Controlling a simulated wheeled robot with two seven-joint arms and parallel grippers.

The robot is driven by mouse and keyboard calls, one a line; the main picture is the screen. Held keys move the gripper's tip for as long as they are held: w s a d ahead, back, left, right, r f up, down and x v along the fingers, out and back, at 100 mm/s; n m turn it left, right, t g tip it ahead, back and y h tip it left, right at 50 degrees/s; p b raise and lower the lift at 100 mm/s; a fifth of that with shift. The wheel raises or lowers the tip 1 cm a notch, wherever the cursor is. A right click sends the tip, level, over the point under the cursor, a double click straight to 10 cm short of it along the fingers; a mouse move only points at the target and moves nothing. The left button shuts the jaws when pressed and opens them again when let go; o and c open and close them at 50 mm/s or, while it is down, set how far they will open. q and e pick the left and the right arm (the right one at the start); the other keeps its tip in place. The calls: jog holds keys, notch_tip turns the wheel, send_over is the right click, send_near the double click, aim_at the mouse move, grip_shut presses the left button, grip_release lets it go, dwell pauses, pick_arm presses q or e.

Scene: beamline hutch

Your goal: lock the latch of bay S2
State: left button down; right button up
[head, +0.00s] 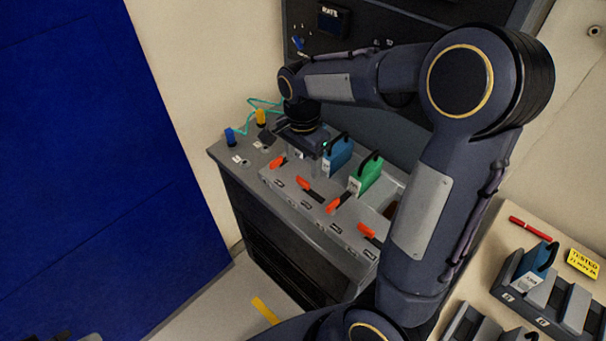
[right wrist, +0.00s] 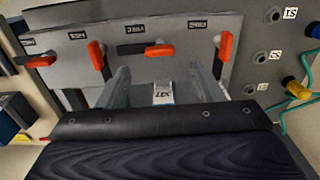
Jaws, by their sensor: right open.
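The bench carries a row of orange latch handles, with tags too small to read. I take the second from the left in the head view as the S2 latch (head: 310,190); its handle lies along the row. It also lies level in the right wrist view (right wrist: 160,50). My right gripper (head: 320,165) is open above the bench, just behind that latch. In the right wrist view, its two spread fingers (right wrist: 161,85) point toward the latch row, apart from the S2 handle. A small white label (right wrist: 163,92) shows between them. My left gripper is not clearly seen.
A blue module (head: 337,157) and a green module (head: 365,175) stand behind the latches. The handles on either side, the leftmost (head: 277,162) and third (head: 339,203), lie across the row. Blue and yellow plugs (head: 261,117) with cables stand at the left end.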

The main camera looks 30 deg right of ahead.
aim_at(303, 180)
notch_tip(303, 180, down, 6)
jog(key=shift+f, duration=0.1)
jog(key=shift+c, duration=0.4)
jog(key=c, duration=0.9)
